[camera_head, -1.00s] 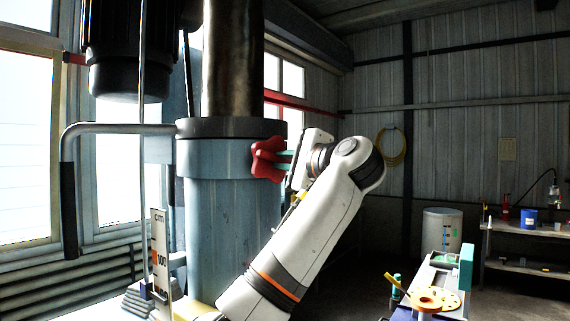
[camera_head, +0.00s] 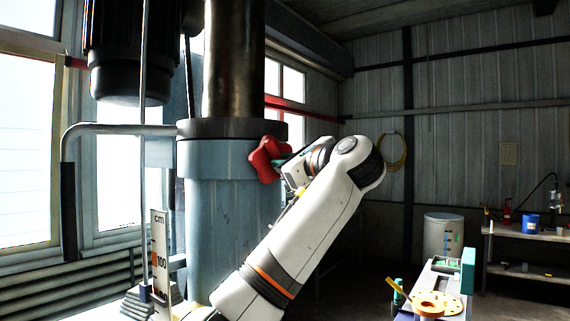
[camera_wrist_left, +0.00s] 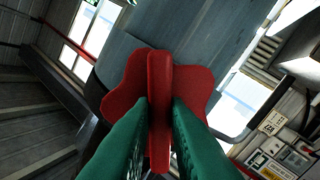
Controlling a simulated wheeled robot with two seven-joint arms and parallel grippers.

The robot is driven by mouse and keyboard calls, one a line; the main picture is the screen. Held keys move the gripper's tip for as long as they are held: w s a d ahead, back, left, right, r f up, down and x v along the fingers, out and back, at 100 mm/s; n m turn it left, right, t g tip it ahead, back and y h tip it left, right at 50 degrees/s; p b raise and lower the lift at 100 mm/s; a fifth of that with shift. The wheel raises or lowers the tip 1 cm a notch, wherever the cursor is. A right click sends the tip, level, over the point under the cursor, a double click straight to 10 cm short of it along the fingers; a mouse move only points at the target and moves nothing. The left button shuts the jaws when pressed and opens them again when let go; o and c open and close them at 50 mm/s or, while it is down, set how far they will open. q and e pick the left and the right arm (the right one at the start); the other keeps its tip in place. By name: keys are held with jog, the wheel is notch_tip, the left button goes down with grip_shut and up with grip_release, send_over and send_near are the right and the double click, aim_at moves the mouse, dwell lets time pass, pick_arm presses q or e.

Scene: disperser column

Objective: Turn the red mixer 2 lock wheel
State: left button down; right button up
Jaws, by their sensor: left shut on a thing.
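The red mixer lock wheel (camera_head: 266,160) is a lobed red knob on the right side of the blue-grey column collar (camera_head: 215,160). My left gripper (camera_head: 283,161) reaches it from the right, with its green fingers mostly hidden behind the wheel and the wrist. In the left wrist view, the two green fingers of my left gripper (camera_wrist_left: 160,115) are shut on the raised middle bar of the red wheel (camera_wrist_left: 160,75), one finger on each side. My right gripper is not in any view.
A long bent handle (camera_head: 68,190) sticks out left of the column. A vertical cm scale (camera_head: 159,250) stands at its lower left. A cart with yellow discs (camera_head: 436,302) and a grey drum (camera_head: 443,235) stand at the right, before a shelf (camera_head: 528,232).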

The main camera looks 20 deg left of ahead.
pick_arm(q)
jog(key=shift+f, duration=0.2)
dwell(0.3)
jog(key=c, duration=1.4)
grip_release()
jog(key=shift+r, duration=0.1)
jog(key=shift+d, duration=0.1)
jog(key=b+v, duration=0.5)
jog(key=v, duration=0.7)
